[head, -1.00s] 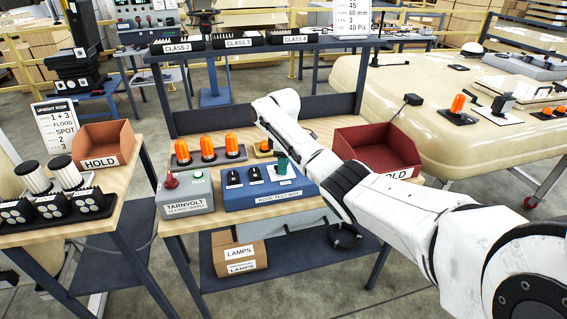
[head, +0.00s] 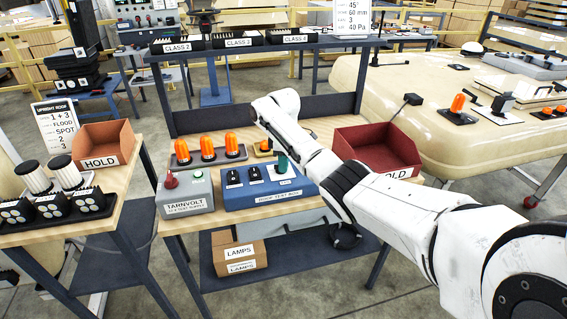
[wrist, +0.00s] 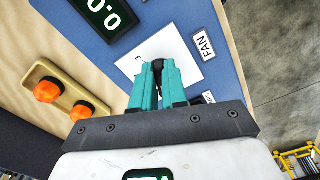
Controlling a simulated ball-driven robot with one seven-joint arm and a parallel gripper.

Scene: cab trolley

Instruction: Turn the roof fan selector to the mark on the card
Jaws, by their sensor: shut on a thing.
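The blue roof test box (head: 262,190) stands on the workbench. In the wrist view, the black fan selector (wrist: 158,65) is on a white dial plate (wrist: 185,62) beside the FAN label (wrist: 204,42). A small "3" shows on the plate; other marks are hidden by my fingers. My gripper (wrist: 158,76) has its teal fingers shut on the selector from both sides. In the head view my gripper (head: 282,164) is at the right of the box. A card with lines of text (head: 55,127) stands at the left. Another card (head: 352,20) at the top shows 45°, 60 mm, 3 and 40 Pa.
The grey Tarnvolt supply (head: 186,194) sits left of the box. Amber lamps (head: 207,148) stand behind, and a digital display (wrist: 105,12) is on the box. A red HOLD bin (head: 376,148) is at the right. Another HOLD bin (head: 103,144) is on the left bench.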

